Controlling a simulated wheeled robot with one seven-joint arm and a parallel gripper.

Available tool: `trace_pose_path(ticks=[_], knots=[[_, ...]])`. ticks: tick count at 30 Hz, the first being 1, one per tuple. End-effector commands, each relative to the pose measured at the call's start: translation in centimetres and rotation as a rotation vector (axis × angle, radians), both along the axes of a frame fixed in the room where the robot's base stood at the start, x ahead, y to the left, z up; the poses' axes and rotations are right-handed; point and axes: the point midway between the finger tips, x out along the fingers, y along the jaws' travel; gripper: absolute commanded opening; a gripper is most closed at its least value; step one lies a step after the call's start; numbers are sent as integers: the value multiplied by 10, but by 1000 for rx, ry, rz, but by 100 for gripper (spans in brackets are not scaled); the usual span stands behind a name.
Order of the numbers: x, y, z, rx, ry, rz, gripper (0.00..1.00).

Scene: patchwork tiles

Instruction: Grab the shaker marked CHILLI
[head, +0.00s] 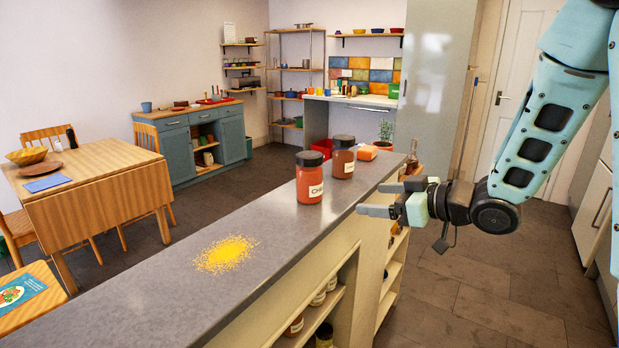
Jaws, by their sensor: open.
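The shaker marked CHILLI (310,182) stands upright on the grey counter (180,290). It is a red-brown jar with a dark lid, and its white label shows the letters "CHI" before curving out of sight. A second, similar red-brown shaker (343,162) with a dark lid stands just behind it to the right; its label is too small to read. My gripper (375,199) is open and empty, to the right of the CHILLI shaker at the counter's right edge. Its fingers point left, apart from both shakers.
An orange block-like item (367,153) lies on the counter behind the second shaker. Yellow powder (226,253) is spilled on the counter nearer me. Shelves under the counter hold several jars. A wooden table (95,180) stands to the left. The tiled floor at the right is clear.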

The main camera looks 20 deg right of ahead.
Motion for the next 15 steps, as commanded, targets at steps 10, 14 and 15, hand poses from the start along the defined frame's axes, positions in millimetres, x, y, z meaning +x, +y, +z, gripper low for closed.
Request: trace_pose_path(ticks=[10, 14, 15], knots=[[-34, 10, 33, 236, -148, 230, 75], [-28, 20, 37, 248, -155, 245, 75], [-23, 26, 37, 247, -154, 245, 75]])
